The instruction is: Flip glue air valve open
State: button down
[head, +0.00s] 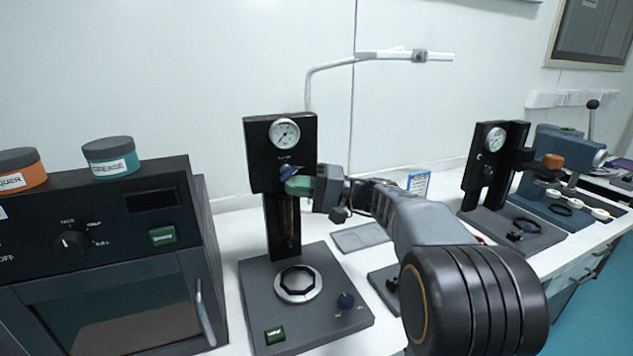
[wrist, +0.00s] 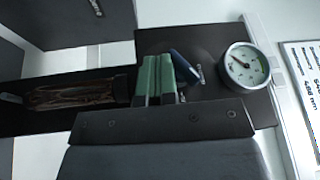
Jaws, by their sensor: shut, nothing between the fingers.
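The glue station (head: 281,215) is a black column on a grey base, with a round pressure gauge (head: 284,134) at its top. The gauge also shows in the wrist view (wrist: 245,66). The air valve is a small blue lever (head: 289,171) below the gauge; in the wrist view the lever (wrist: 186,67) lies tilted, right beside the green fingers. My gripper (head: 297,185) is at the column's front, just below the lever. In the wrist view my gripper (wrist: 156,80) has its green fingers shut together with nothing between them. I cannot tell whether they touch the lever.
A black oven-like unit (head: 105,250) with two lidded jars stands at the left. A second gauge station (head: 494,165) stands at the right.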

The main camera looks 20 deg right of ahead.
jog(key=shift+a+f+m+t+y+b, duration=0.15)
jog(key=shift+a+m+t+y+b, duration=0.25)
jog(key=shift+y+b, duration=0.55)
jog(key=shift+b, duration=0.4)
jog(key=shift+h, duration=0.25)
dwell(0.6)
jog(key=f+b+v, duration=0.2)
jog(key=b+v, duration=0.1)
jog(key=v, duration=0.9)
jog(key=shift+w+a, duration=0.15)
jog(key=shift+w, duration=0.2)
jog(key=shift+f, duration=0.15)
